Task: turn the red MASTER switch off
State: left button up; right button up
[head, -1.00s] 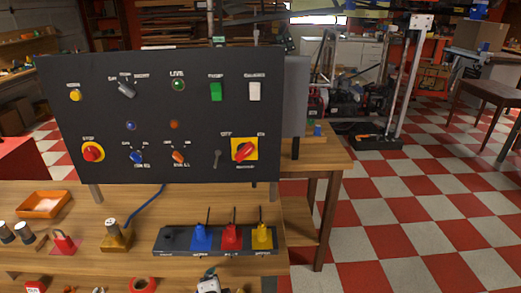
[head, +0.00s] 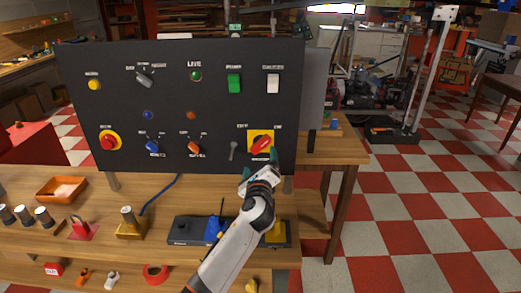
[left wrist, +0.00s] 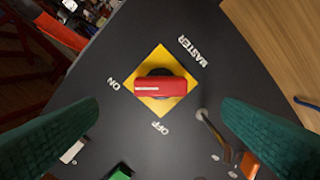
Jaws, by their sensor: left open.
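The red MASTER switch (head: 261,146) sits on a yellow square plate (head: 252,137) at the lower right of the black panel. In the left wrist view, the red handle (left wrist: 160,87) lies across the yellow plate (left wrist: 160,58), its white-marked end towards the ON label (left wrist: 113,84). The OFF label (left wrist: 159,128) is below the plate there. My left gripper (head: 260,164) is just below and in front of the switch. In the left wrist view, its green fingers (left wrist: 160,112) are wide apart on either side of the handle, not touching it. My right gripper is out of view.
The black panel (head: 175,110) carries other switches and lamps, including a grey lever (head: 233,150) close left of the MASTER switch. On the bench below are an orange tray (head: 62,189) and a dark strip (head: 187,230) with coloured blocks, partly hidden by my arm.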

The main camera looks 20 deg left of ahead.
aim_at(260, 147)
pick_arm(q)
jog(key=x, duration=0.7)
jog(key=shift+w+a+f, duration=0.1)
jog(key=shift+w, duration=0.25)
jog(key=c, duration=1)
jog(key=shift+b, duration=0.3)
